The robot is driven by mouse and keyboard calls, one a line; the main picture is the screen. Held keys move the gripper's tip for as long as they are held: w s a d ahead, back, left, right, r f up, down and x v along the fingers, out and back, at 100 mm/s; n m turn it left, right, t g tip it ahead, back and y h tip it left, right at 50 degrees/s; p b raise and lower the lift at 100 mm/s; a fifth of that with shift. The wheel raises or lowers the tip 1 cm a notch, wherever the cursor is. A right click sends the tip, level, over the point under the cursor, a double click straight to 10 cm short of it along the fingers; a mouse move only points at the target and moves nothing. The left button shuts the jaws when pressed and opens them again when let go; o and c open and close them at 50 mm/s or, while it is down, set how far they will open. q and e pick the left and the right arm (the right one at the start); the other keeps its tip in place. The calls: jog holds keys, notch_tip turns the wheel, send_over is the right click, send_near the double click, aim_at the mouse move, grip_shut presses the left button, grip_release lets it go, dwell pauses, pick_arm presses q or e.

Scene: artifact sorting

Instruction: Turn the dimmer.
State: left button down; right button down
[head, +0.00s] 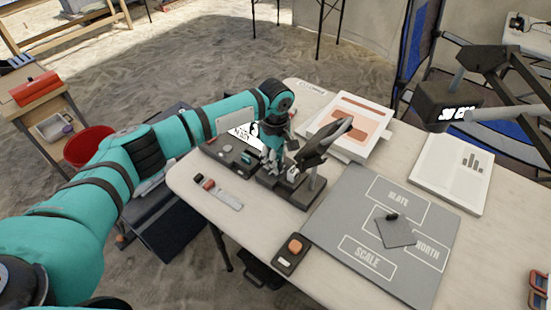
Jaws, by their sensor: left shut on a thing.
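My left gripper (271,161) points down at the near-left part of a dark lamp-like stand's base (306,197). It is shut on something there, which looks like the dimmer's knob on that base. The knob is mostly hidden by the fingers, so its angle cannot be told. A post and a tilted dark head (326,142) rise from the base just right of the gripper. My right gripper is not in view.
A black box with an orange button (295,246) lies at the table's front edge. A grey mat with labelled areas (345,215) fills the right middle. A dark tray (222,152) lies left of the gripper.

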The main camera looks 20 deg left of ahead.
pick_arm(q)
jog(key=shift+s+d+r+m+p, duration=0.15)
jog(key=shift+m+p, duration=0.85)
jog(key=shift+p, duration=1.75)
jog(key=shift+w+r+m+p, duration=0.15)
jog(key=shift+m+p, duration=0.85)
jog(key=shift+p, duration=1.75)
jog(key=shift+f+m, duration=0.15)
jog(key=shift+m, duration=0.35)
jog(key=shift+f+m+p, duration=0.1)
jog(key=shift+m+p, duration=0.4)
jog(key=shift+m, duration=0.4)
jog(key=m+p, duration=0.1)
jog(key=m, duration=0.3)
jog(key=shift+m, duration=0.3)
jog(key=m, duration=0.6)
jog(key=shift+p, duration=0.4)
jog(key=m, duration=0.4)
jog(key=shift+m, duration=2.7)
jog(key=shift+w, duration=0.1)
